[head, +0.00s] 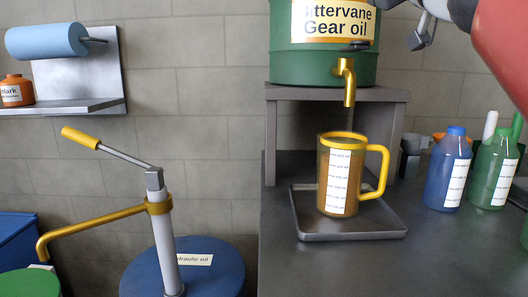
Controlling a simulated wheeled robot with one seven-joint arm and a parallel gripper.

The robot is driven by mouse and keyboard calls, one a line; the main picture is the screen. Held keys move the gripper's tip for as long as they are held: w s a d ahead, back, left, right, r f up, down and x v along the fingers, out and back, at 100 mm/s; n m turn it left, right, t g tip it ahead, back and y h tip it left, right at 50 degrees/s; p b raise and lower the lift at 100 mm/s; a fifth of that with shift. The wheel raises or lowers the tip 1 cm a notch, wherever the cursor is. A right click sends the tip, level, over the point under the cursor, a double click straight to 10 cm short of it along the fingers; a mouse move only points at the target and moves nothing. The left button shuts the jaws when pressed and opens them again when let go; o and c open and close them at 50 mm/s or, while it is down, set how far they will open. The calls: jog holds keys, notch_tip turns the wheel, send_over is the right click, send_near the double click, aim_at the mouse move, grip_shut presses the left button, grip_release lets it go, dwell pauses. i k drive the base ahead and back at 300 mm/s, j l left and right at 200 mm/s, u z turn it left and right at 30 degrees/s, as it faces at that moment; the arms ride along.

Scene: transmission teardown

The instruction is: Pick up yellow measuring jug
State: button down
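The yellow measuring jug (338,172) stands upright on a shallow grey drip tray (390,228), below the brass tap (346,88) of a green gear oil drum. The jug has a yellow rim, a white scale label and a yellow handle on its right side. Amber-brown liquid shows inside it. My gripper (420,38) is partly in view at the top right, above and to the right of the jug and apart from it. Its fingers are not clear enough to tell whether they are open or shut.
The green drum (308,62) sits on a grey stand (392,96) behind the jug. Blue (447,170) and green (494,170) bottles stand to the right. A hand pump (160,200) on a blue drum is at left. The bench (440,260) in front is clear.

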aim_at(341, 154)
jog(key=k+l, duration=0.2)
jog(key=k, duration=0.25)
jog(key=k+l, duration=0.15)
jog(key=k, duration=0.3)
